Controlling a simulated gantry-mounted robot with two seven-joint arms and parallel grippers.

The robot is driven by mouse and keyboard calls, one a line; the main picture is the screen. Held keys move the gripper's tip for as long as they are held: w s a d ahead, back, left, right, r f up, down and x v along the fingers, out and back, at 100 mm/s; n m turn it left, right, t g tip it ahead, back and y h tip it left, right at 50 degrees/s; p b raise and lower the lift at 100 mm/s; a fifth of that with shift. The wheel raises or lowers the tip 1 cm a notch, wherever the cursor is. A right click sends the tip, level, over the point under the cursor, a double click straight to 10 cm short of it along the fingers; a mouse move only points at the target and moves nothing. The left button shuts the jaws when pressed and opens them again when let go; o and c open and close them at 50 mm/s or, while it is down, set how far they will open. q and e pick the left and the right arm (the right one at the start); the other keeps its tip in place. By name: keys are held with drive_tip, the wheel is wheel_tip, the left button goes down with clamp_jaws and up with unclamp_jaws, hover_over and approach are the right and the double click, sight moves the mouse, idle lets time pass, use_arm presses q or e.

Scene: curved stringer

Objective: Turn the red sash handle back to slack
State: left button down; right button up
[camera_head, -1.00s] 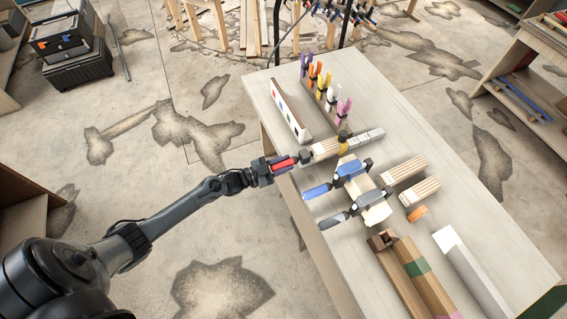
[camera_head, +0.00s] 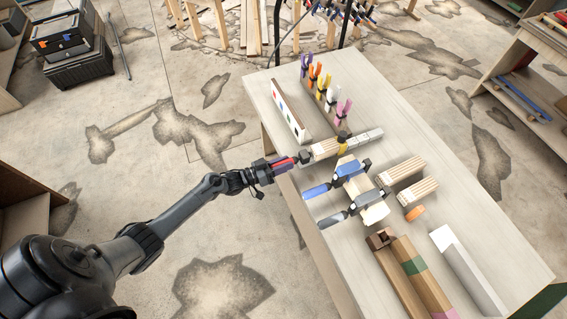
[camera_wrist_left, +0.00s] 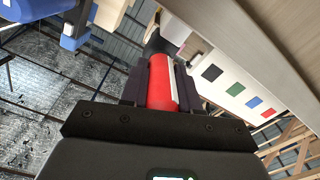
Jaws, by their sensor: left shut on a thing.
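The red sash handle (camera_head: 283,164) sticks out past the left edge of the workbench, at the end of a clamp lying by a wooden piece (camera_head: 324,149). My left gripper (camera_head: 276,168) is shut on the red handle. In the left wrist view the red handle (camera_wrist_left: 162,85) with a pale stripe sits between the dark fingers (camera_wrist_left: 160,88). Blue (camera_head: 318,191) and grey (camera_head: 333,220) clamp handles stick out nearer, apart from my gripper. My right gripper is not in view.
A white board with coloured squares (camera_head: 291,112) and a row of coloured spring clamps (camera_head: 326,90) stand farther back on the bench. Slatted wooden blocks (camera_head: 416,191) and long beams (camera_head: 419,275) lie to the right. Open floor lies left of the bench.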

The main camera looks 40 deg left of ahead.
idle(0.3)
use_arm(q)
drive_tip(key=c, duration=0.8)
unclamp_jaws()
drive_tip(key=shift+s+a, duration=0.1)
drive_tip(key=shift+s, duration=0.05)
drive_tip(key=v, duration=1)
drive_tip(key=shift+s, duration=0.3)
drive_tip(key=shift+a, duration=0.1)
